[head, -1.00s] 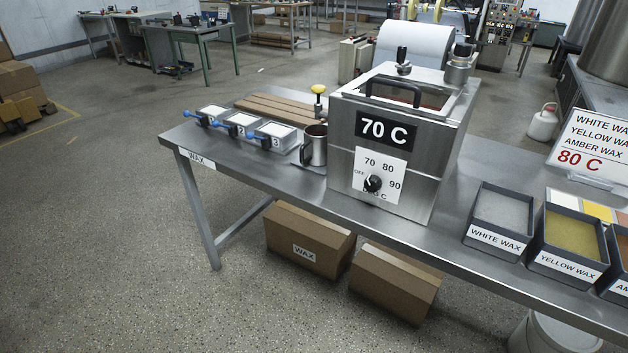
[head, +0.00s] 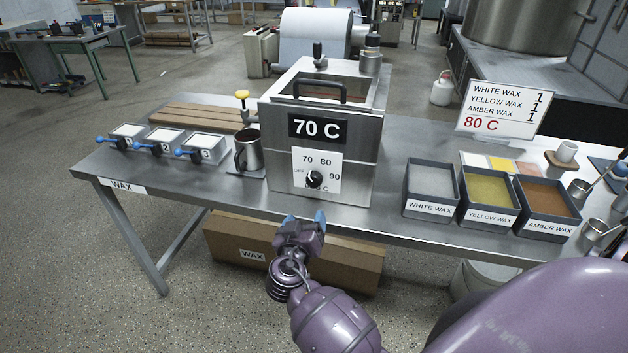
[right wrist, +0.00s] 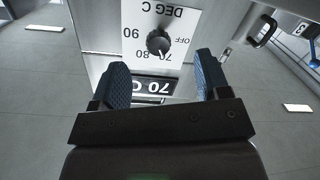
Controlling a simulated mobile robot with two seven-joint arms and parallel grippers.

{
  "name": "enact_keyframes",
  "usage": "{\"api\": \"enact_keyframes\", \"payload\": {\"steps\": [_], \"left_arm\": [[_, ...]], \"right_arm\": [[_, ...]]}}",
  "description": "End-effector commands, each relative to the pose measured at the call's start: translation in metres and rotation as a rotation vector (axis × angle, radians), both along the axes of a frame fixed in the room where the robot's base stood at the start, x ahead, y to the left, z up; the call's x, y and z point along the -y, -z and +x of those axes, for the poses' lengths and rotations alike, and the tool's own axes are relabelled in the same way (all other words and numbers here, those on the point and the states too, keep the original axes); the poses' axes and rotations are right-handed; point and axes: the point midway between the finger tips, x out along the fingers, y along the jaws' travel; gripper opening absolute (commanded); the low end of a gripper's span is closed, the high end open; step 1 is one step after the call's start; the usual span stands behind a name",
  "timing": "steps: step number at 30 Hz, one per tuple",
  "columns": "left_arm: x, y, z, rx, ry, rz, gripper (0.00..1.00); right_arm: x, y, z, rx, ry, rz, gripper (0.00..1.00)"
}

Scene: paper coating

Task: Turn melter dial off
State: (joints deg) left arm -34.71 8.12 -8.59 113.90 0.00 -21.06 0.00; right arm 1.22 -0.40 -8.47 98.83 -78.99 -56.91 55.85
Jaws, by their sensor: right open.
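The melter (head: 344,163) is a steel box on the metal table, with a black "70 C" display (head: 317,128). Below the display is a white dial plate with a round black dial (head: 315,179); its markings include OFF, 70, 80, 90. My right gripper (head: 304,220) is in front of the table edge, a little below the dial. In the right wrist view the dial (right wrist: 159,42) appears upside down beyond the open fingers (right wrist: 158,82), which hold nothing and do not touch it. My left gripper is out of view.
A metal mug (head: 249,152) stands left of the melter, near three numbered molds with blue handles. Wax trays, the nearest a white wax tray (head: 431,210), stand to the right. A sign (head: 502,108) reads 80 C. A cardboard box (head: 225,235) is under the table.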

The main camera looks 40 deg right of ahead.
Motion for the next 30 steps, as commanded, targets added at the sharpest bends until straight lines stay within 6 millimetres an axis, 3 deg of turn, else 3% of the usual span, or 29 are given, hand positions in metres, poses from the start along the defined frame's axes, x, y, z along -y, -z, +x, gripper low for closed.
{"api": "enact_keyframes", "payload": {"steps": [3, 6, 11, 24, 30], "left_arm": [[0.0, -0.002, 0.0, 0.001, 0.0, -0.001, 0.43], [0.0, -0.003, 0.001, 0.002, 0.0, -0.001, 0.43], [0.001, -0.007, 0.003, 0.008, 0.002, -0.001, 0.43], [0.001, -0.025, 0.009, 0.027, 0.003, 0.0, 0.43], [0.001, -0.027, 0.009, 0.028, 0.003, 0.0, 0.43]], "right_arm": [[-0.003, -0.02, 0.008, 0.062, 0.036, -0.028, 0.69], [-0.002, -0.027, 0.012, 0.086, 0.05, -0.039, 0.69], [0.009, -0.029, 0.021, 0.089, 0.052, -0.043, 0.69], [0.062, -0.029, 0.067, 0.087, 0.051, -0.042, 0.69], [0.075, -0.028, 0.078, 0.087, 0.049, -0.041, 0.69]]}}
